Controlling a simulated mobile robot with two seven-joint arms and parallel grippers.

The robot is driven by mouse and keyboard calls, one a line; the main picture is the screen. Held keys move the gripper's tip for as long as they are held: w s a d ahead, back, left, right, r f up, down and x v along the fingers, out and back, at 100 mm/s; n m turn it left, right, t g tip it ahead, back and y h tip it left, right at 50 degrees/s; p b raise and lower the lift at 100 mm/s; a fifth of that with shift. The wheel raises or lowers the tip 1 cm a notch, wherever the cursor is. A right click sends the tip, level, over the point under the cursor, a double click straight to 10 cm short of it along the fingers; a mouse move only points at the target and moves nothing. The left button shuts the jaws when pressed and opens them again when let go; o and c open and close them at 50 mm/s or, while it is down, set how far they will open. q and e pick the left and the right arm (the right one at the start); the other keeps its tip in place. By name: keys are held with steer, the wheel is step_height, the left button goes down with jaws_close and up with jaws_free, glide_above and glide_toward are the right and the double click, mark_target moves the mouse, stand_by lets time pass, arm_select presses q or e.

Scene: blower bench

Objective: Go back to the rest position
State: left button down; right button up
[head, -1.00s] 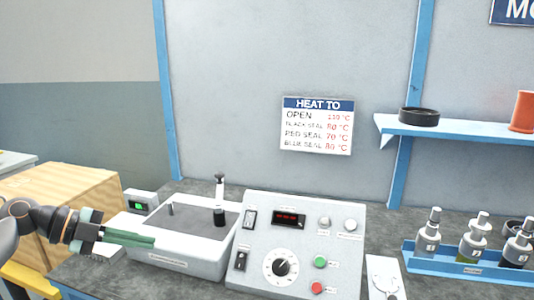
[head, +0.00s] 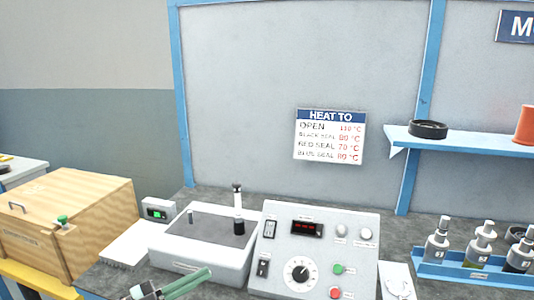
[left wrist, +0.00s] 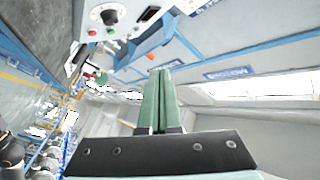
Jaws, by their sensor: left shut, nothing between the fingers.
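My left gripper (head: 188,284) shows at the bottom of the head view, in front of the white box-shaped unit (head: 205,243). Its two green fingers are together with nothing between them. In the left wrist view the shut green fingers (left wrist: 158,100) point away over the room, apart from any object. My right gripper is in neither view.
A control panel (head: 318,248) with a dial and buttons stands on the bench. A wooden box (head: 65,225) is at left. A blue rack (head: 470,268) of bottles is at right. A blue shelf (head: 465,142) holds a black ring (head: 428,129) and an orange cup (head: 524,125).

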arm_select(q)
steer(key=s+a+f+n+y+p, duration=0.1)
steer(key=s+f+n+y+p, duration=0.2)
steer(key=s+f+n+y, duration=0.4)
steer(key=s+a+f+n+g+y+p, duration=0.1)
steer(key=s+f+n+y+p, duration=0.2)
steer(key=s+f+n+y, duration=0.4)
steer(key=s+f+n, duration=0.4)
steer(key=s+f, duration=0.5)
steer(key=s, duration=0.1)
steer(key=shift+a+f+p, duration=0.15)
steer(key=shift+a+p, duration=0.15)
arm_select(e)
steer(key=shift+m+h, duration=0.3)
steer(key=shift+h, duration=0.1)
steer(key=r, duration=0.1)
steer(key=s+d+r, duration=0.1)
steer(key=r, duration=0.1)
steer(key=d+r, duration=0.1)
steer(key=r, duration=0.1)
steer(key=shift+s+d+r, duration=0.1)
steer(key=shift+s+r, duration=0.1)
